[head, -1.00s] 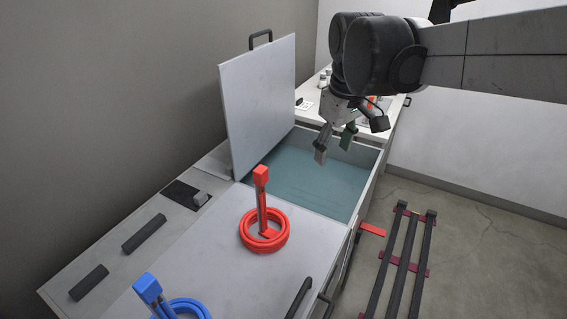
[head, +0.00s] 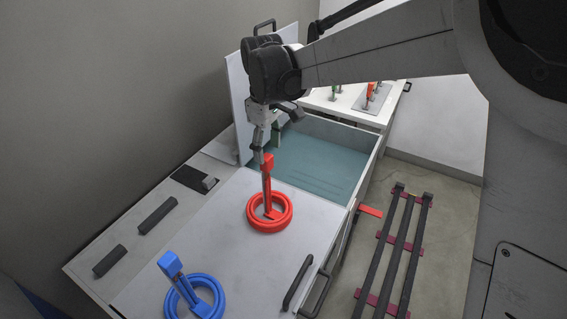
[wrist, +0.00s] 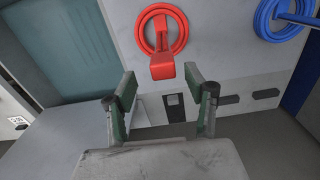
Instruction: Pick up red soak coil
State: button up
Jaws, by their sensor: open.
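The red soak coil (head: 270,216) lies on the closed grey lid in the head view, its upright post topped by a red block. In the wrist view the red coil (wrist: 160,32) is ahead of the fingers, with its block between and beyond the fingertips. My gripper (head: 266,148) is open and empty, just behind and above the red block in the head view. The fingers also show spread apart in the wrist view (wrist: 163,92). I cannot tell the exact gap between fingers and block.
A blue coil (head: 206,299) with a tilted-looking post stands nearer on the same lid. The open tank (head: 325,160) of teal liquid lies behind, with its raised lid (head: 238,100) at left. Black handles (head: 158,215) lie along the left ledge. A dark rack (head: 400,250) stands on the floor at right.

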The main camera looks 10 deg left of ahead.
aim_at(267, 168)
jog(key=shift+s+a+f+p, duration=0.1)
jog(key=shift+f+p, duration=0.25)
jog(key=shift+f, duration=1.45)
jog(key=shift+s+a+f+p, duration=0.1)
jog(key=shift+f+p, duration=0.2)
jog(key=shift+f, duration=1.45)
jog(key=shift+c, duration=0.5)
grip_shut()
